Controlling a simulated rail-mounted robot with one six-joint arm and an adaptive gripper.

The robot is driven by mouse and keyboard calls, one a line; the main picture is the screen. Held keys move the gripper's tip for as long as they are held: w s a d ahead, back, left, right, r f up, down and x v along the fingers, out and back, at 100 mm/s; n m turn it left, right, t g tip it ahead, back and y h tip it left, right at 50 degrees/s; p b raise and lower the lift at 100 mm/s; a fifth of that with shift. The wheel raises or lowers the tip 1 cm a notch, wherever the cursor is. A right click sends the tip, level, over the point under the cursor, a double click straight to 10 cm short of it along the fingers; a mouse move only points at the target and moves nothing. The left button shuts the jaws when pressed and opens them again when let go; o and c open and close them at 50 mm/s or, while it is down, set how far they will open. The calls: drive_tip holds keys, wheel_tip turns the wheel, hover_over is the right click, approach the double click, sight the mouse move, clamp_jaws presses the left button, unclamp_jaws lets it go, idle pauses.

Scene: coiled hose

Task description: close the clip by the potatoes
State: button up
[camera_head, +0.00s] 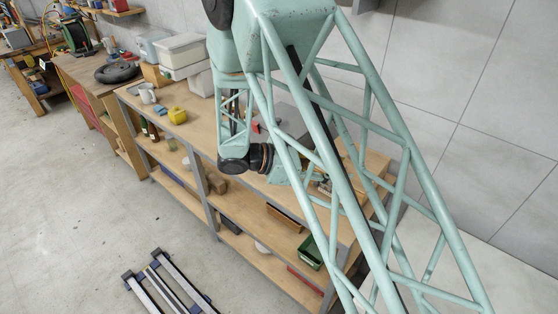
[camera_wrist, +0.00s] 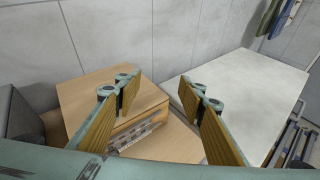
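My gripper (camera_wrist: 158,86) is open in the wrist view, with its two wood-coloured pads spread wide and nothing between them. A pale wooden box (camera_wrist: 92,92) lies beyond and below the left finger. A grey, ridged strip-like object (camera_wrist: 135,134) lies at the box's near side, partly hidden by the left finger; I cannot tell what it is. I cannot make out a clip or potatoes in either view. In the head view, my arm's lattice hides much of the bench around the gripper.
A long wooden workbench (camera_head: 136,98) with lower shelves runs along the wall. It bears white bins (camera_head: 184,52) and a small yellow object (camera_head: 177,115). A green crate (camera_head: 309,252) sits on the lower shelf. A pale flat surface (camera_wrist: 247,88) lies right of my gripper.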

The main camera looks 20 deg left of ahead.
drive_tip(key=a+f+n+t+y, duration=0.2)
drive_tip(key=a+f, duration=0.3)
drive_tip(key=a, duration=0.5)
drive_tip(key=w+a+f+n+t+y, duration=0.1)
drive_tip(key=a+f+n+t, duration=0.3)
drive_tip(key=a, duration=0.6)
drive_tip(key=w+a+f+n+t+y, duration=0.1)
drive_tip(key=a+f+n+t+y, duration=0.1)
drive_tip(key=a+f, duration=0.5)
drive_tip(key=a+n+t, duration=0.1)
drive_tip(key=a, duration=0.2)
drive_tip(key=shift+w+f+t+y, duration=0.2)
drive_tip(key=shift+t+y, duration=0.1)
drive_tip(key=shift+y, duration=0.1)
drive_tip(key=shift+p+x, duration=0.8)
drive_tip(key=shift+x, duration=6.05)
drive_tip(key=c, duration=0.8)
drive_tip(key=shift+c, duration=0.2)
